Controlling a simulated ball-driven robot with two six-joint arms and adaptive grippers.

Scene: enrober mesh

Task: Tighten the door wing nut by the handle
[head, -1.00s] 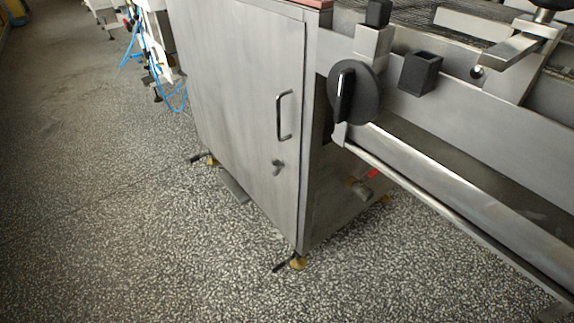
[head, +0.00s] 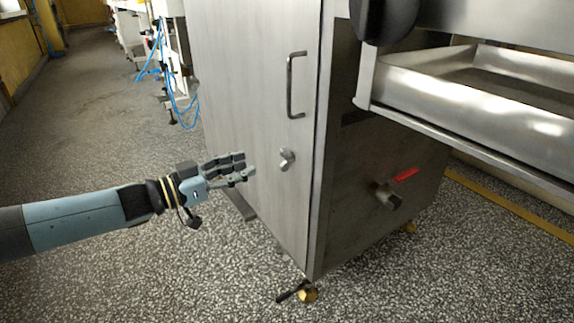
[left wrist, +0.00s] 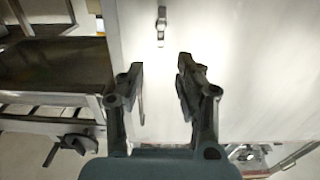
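The silver wing nut (head: 287,159) sits on the grey metal door (head: 250,100), below the handle (head: 291,85), a dark vertical bar. In the left wrist view, which looks upside down, a small metal fitting that appears to be the wing nut (left wrist: 161,22) shows beyond the fingertips. My left gripper (head: 247,167) is open and empty, in front of the door, left of the wing nut and slightly lower in the head view. Its two spread fingers also show in the left wrist view (left wrist: 160,74). I see no contact with the nut. My right gripper is not in view.
A black knob (head: 384,18) and a metal tray (head: 470,82) jut out right of the door. A red-levered valve (head: 404,174) is on the cabinet's side. The speckled floor at left is free.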

